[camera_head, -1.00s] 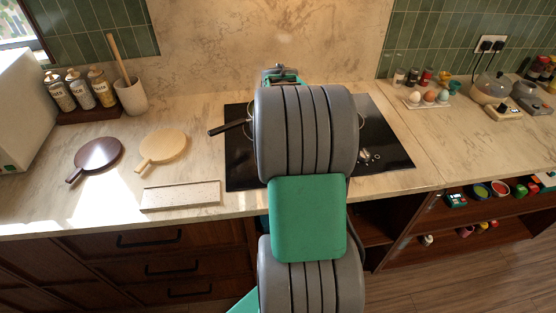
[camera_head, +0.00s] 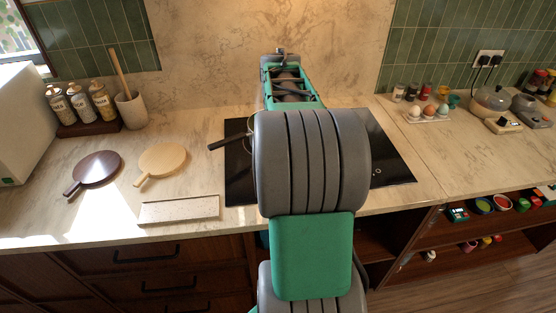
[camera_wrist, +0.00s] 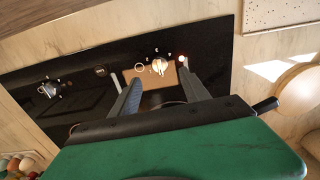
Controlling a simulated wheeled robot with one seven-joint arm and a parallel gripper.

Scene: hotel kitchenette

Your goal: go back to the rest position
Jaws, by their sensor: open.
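My gripper shows in the wrist view (camera_wrist: 158,82), with its two dark fingers apart and nothing held between them. It is above the black cooktop (camera_wrist: 90,72), whose knobs show past the fingers. In the head view my green and grey arm reaches over the middle of the cooktop (camera_head: 392,150). The fingers are hidden there. A pan with a dark handle (camera_head: 228,143) is mostly hidden behind my arm.
A cream round board (camera_head: 162,160), a dark round board (camera_head: 98,169) and a pale speckled rectangular board (camera_head: 180,209) lie left of the cooktop. Bottles (camera_head: 80,104) and a utensil crock (camera_head: 131,110) stand behind. An egg holder (camera_head: 427,116) is at right.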

